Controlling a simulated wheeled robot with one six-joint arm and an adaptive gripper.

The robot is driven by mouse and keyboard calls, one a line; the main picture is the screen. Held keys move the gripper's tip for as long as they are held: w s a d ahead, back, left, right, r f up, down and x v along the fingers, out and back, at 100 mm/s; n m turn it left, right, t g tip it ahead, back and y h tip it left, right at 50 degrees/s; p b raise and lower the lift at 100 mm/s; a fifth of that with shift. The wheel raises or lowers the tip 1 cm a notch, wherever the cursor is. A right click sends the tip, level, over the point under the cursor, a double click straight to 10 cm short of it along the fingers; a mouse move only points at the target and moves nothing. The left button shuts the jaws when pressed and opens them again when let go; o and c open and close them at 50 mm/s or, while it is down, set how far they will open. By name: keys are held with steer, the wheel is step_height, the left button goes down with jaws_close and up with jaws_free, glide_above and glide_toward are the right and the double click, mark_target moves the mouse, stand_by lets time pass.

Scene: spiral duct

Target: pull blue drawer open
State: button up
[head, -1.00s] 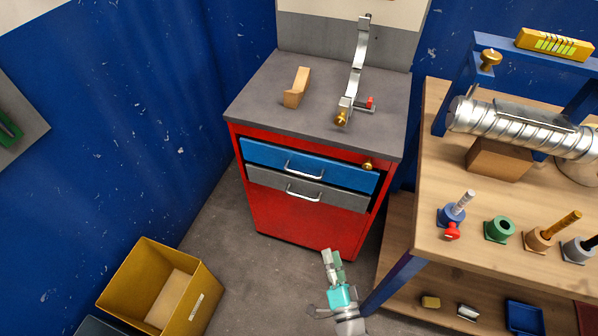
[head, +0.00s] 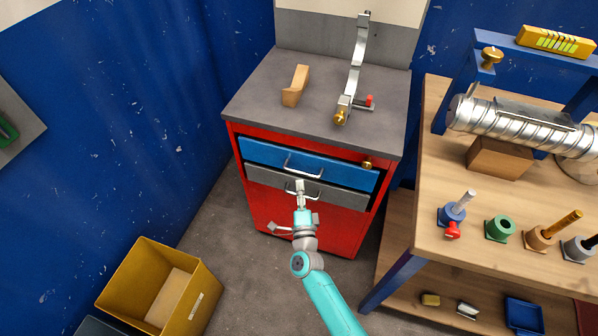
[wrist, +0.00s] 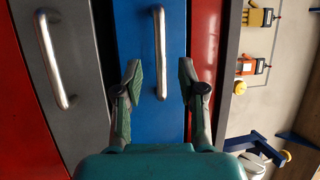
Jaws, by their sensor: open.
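The blue drawer (head: 345,173) is the top drawer of a red cabinet (head: 285,228) and looks shut or nearly so. Its silver bar handle (head: 303,170) is at the middle of its front. In the wrist view the blue drawer (wrist: 150,60) runs up and down the picture, and its handle (wrist: 160,50) lies ahead of my fingertips, roughly between their lines. My gripper (head: 300,188) is open and empty, in front of the cabinet just below the blue drawer's handle in the head view. Its spread green-padded fingers (wrist: 160,80) do not enclose the handle.
A grey drawer (head: 335,194) with its own handle (wrist: 54,58) lies below the blue one. A brass knob (head: 366,164) sits at the cabinet's upper right. A workbench (head: 440,170) stands close on the right. A yellow bin (head: 137,270) stands on the floor at left.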

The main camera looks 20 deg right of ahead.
mark_target(299, 171)
steer(key=x, duration=0.6)
steer(key=shift+w+d, duration=0.1)
steer(key=shift+w, duration=0.1)
jaws_close()
